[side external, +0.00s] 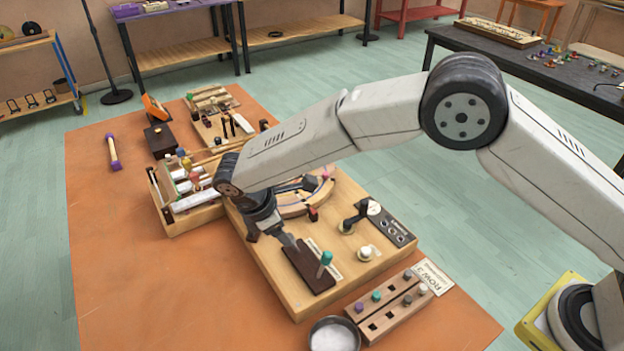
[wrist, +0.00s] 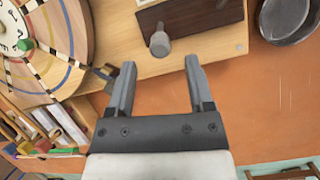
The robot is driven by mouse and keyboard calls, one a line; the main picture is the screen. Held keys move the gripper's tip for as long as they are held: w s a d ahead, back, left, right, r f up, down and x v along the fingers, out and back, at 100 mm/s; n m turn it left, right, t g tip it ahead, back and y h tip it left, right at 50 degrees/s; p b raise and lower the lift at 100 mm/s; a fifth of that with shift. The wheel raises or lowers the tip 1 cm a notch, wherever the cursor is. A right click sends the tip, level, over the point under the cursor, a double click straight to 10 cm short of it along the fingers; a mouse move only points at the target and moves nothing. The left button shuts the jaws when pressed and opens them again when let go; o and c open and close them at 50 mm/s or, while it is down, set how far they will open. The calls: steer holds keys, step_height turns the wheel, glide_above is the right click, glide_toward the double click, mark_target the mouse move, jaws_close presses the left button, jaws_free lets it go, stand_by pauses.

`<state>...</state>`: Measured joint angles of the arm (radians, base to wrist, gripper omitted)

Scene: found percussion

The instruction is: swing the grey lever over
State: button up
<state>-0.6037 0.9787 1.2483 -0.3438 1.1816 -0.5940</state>
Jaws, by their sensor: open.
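The grey lever (wrist: 160,42) shows in the wrist view as a rounded grey knob on a short stem. It leans out from the left end of a dark brown block (wrist: 205,14) towards my gripper. My gripper (wrist: 152,68) is open and empty, with the knob just beyond the gap between its fingertips, apart from both. In the side view the dark brown block (side external: 312,274) lies on the front of the wooden board, and my gripper (side external: 272,232) is low at its left end. There I cannot clearly tell the lever from a finger.
A teal-topped peg (side external: 325,260) stands at the block. A metal pan (side external: 334,334) and a pegged wooden rail (side external: 390,305) lie in front. A round dial (wrist: 45,40) is left in the wrist view; a wooden crate (side external: 195,216) stands beside the board. The orange mat (side external: 150,290) is clear in front.

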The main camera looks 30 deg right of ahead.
mark_target(294, 243)
steer(key=shift+x, duration=1.85)
jaws_close()
